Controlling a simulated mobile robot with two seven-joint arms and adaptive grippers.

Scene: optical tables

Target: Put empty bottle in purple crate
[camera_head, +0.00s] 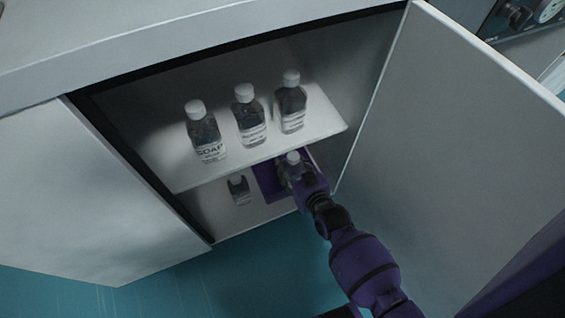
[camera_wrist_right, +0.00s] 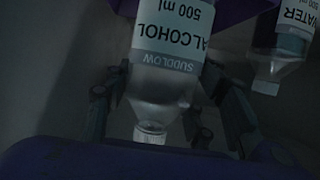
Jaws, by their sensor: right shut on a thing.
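My right gripper (camera_head: 300,180) reaches into the lower level of the open cabinet and is shut on a clear, white-capped bottle (camera_head: 292,160). In the right wrist view this bottle (camera_wrist_right: 165,80) is labelled ALCOHOL 500 ml and stands between the fingers (camera_wrist_right: 165,110); its clear lower part looks empty. The purple crate (camera_head: 267,182) is beneath and behind the held bottle, partly hidden by the shelf and gripper. A purple part of it shows at the top of the wrist view (camera_wrist_right: 232,14). I cannot tell whether the bottle touches the crate. My left gripper is not in view.
Three white-capped bottles stand on the upper shelf (camera_head: 180,175), one labelled SOAP (camera_head: 207,140). Another bottle (camera_head: 240,190) stands on the lower level left of the crate; a WATER bottle (camera_wrist_right: 280,60) shows in the wrist view. Open doors flank the cabinet, the right door (camera_head: 450,140) near my arm.

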